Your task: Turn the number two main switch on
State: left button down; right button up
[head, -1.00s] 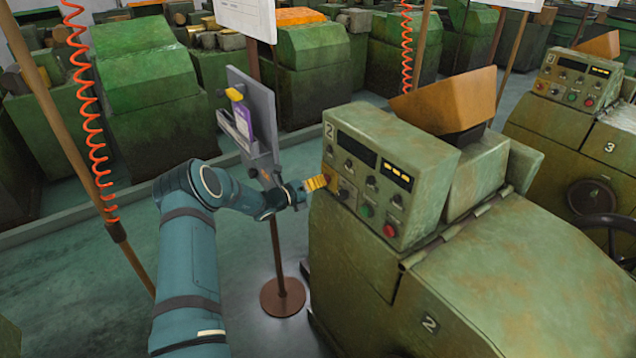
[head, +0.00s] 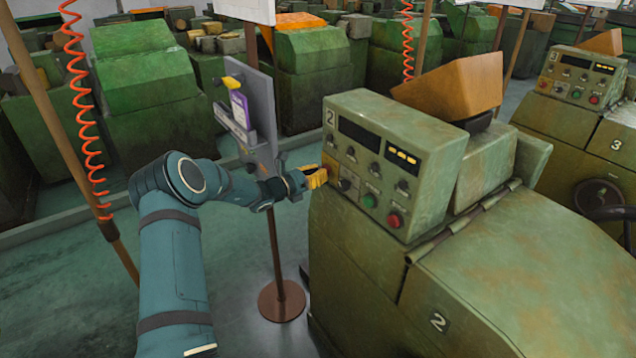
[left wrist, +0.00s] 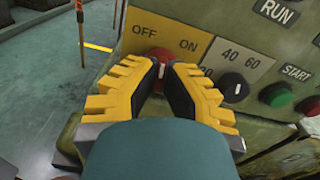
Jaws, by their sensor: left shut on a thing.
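The number two machine's control box (head: 385,165) carries the figure 2 on its face. Its main switch is a red knob (left wrist: 158,58) below the OFF and ON lettering on a yellow plate (left wrist: 170,38), in the left wrist view. My left gripper (head: 317,178), with yellow toothed fingers, is at the lower left corner of that face. In the left wrist view its fingers (left wrist: 167,80) are shut on the red knob from both sides. They hide much of the knob, so I cannot tell which way it points. My right gripper is not in view.
To the right of the switch are a black 40/60 knob (left wrist: 233,87), a green START button (head: 369,200) and a red button (head: 394,220). A stand with a grey board (head: 262,115) is just behind my left wrist. The number three machine (head: 585,120) stands at the right.

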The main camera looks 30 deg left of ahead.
pick_arm(q)
jog(key=shift+d+m+b, duration=0.1)
jog(key=shift+m+b, duration=5.3)
jog(key=shift+b, duration=1.25)
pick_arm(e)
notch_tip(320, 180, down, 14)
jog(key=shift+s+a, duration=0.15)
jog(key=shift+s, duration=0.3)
pick_arm(q)
jog(key=shift+r, duration=0.1)
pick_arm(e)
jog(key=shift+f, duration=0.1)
pick_arm(q)
jog(key=c, duration=1.1)
grip_release()
jog(key=shift+w, duration=0.1)
jog(key=shift+o, duration=0.2)
